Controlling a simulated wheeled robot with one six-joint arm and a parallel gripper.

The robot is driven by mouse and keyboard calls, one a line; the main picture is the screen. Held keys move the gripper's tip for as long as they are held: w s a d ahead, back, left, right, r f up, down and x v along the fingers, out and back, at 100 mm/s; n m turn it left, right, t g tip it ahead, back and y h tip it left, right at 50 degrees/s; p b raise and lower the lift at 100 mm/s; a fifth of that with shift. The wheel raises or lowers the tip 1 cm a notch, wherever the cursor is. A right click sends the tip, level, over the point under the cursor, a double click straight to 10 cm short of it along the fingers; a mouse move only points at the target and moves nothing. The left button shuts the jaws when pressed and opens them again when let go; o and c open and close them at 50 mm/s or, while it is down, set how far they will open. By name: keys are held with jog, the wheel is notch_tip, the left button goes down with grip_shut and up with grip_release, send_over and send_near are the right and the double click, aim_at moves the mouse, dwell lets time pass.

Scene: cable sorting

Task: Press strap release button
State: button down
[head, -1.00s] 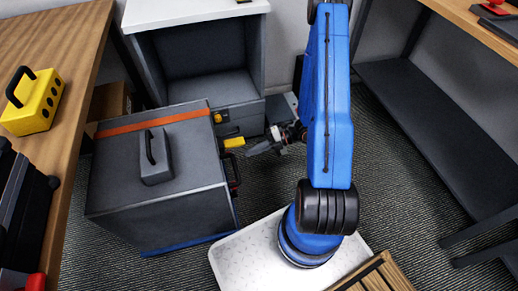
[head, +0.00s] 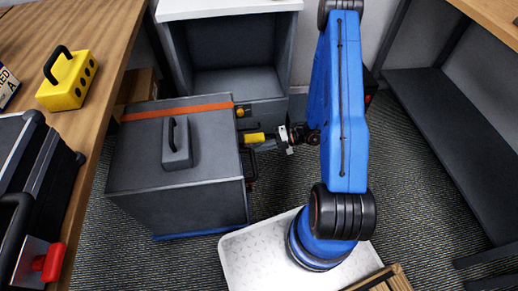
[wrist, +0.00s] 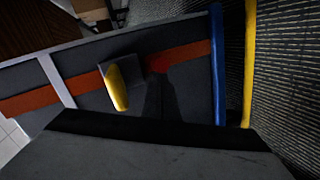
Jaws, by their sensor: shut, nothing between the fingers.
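The dark grey case (head: 140,190) stands on the floor with an orange strap (head: 190,108) across its lid. On its right side, a yellow lever-like piece (head: 254,138) sticks out, and a small orange-yellow knob (head: 241,111) sits above it. I cannot tell which is the release button. The wrist view shows the strap (wrist: 85,85) along the case side, the yellow piece (wrist: 118,88) and a dim red patch (wrist: 157,63). My gripper (head: 284,136) is shut, just right of the yellow piece; whether they touch is unclear. Its fingertips are not clear in the wrist view.
A wooden table (head: 90,90) on the left holds a yellow block (head: 68,80) with a black handle. A grey cabinet with a white top (head: 225,8) stands behind the case. A dark shelf (head: 450,130) is on the right. Carpet between my base and the shelf is free.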

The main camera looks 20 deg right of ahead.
jog(key=shift+w+a+f, duration=0.15)
jog(key=shift+w+a, duration=0.25)
jog(key=shift+a, duration=0.35)
jog(key=s+a+r+v, duration=0.1)
jog(key=s+v, duration=0.1)
jog(key=v, duration=1.1)
jog(key=shift+s, duration=0.3)
jog(key=shift+d, duration=0.15)
